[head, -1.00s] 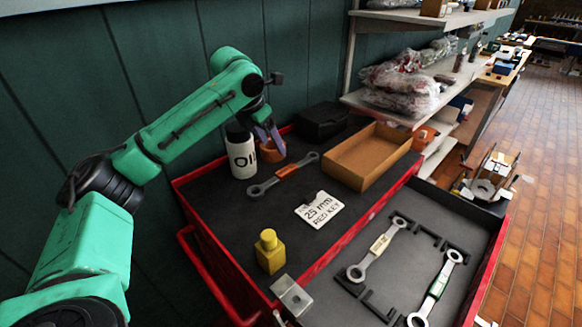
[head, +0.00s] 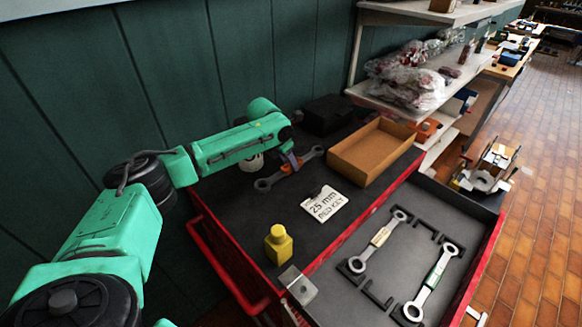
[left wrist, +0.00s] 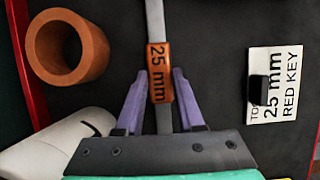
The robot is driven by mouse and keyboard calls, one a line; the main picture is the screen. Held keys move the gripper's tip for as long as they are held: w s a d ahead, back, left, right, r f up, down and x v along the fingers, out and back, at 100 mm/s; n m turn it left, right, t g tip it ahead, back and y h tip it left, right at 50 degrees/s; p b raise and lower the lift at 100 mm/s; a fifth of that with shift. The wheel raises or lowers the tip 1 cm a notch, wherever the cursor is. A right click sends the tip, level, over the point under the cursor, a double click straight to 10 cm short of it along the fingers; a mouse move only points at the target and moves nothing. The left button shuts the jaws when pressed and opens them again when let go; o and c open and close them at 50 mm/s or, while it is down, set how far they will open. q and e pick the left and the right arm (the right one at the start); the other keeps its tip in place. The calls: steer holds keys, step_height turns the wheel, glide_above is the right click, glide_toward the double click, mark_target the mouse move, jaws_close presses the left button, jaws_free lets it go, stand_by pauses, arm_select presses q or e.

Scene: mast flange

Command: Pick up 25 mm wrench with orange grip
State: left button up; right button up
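The 25 mm wrench with the orange grip lies on the dark cart top. In the head view its grey ring end (head: 264,185) shows, with its middle partly behind my left gripper (head: 291,160). In the left wrist view the orange grip (left wrist: 159,72), marked 25 mm, lies between the two purple fingertips of my left gripper (left wrist: 160,78). One finger is on each side, close to the grip's edges; I cannot tell whether they touch it. The gripper looks open. My right gripper is not in view.
A card reading "25 mm RED KEY" (head: 325,204), a cardboard tray (head: 372,155) and a yellow bottle (head: 278,245) are nearby. An orange ring-shaped cup (left wrist: 40,72) and white bottle (left wrist: 50,150) are close left. Two other wrenches (head: 380,237) (head: 436,270) lie on the lower tray.

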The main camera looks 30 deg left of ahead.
arm_select(q)
jaws_close()
steer(key=shift+d+r, duration=0.1)
steer(key=shift+w, duration=0.1)
steer(key=shift+r, duration=0.3)
step_height(320, 180, up, 20)
steer(key=p, duration=0.2)
steer(key=shift+f, duration=0.25)
